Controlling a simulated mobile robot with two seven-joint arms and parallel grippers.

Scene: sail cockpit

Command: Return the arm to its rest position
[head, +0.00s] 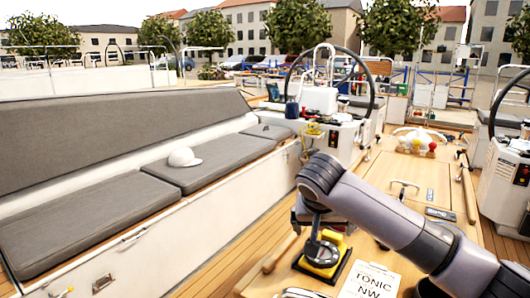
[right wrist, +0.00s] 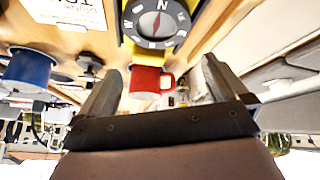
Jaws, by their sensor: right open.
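My right arm (head: 385,215) comes in from the lower right, bent at its elbow and reaching over the wooden table. My right gripper (head: 316,235) is low over the table, by the yellow compass (head: 334,254). In the right wrist view its two dark fingers (right wrist: 162,88) stand apart. A red mug (right wrist: 147,79) shows between and beyond the fingertips, and the compass dial (right wrist: 155,24) shows above it. I cannot tell how far the fingers are from the mug. No left gripper can be made out.
A clipboard sheet (head: 371,281) lies on the table (head: 398,170) beside my arm. A blue mug (right wrist: 30,68) shows at left in the wrist view. A steering wheel (head: 372,85) stands behind. A white cap (head: 185,157) lies on the grey bench cushions (head: 215,160) to the left.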

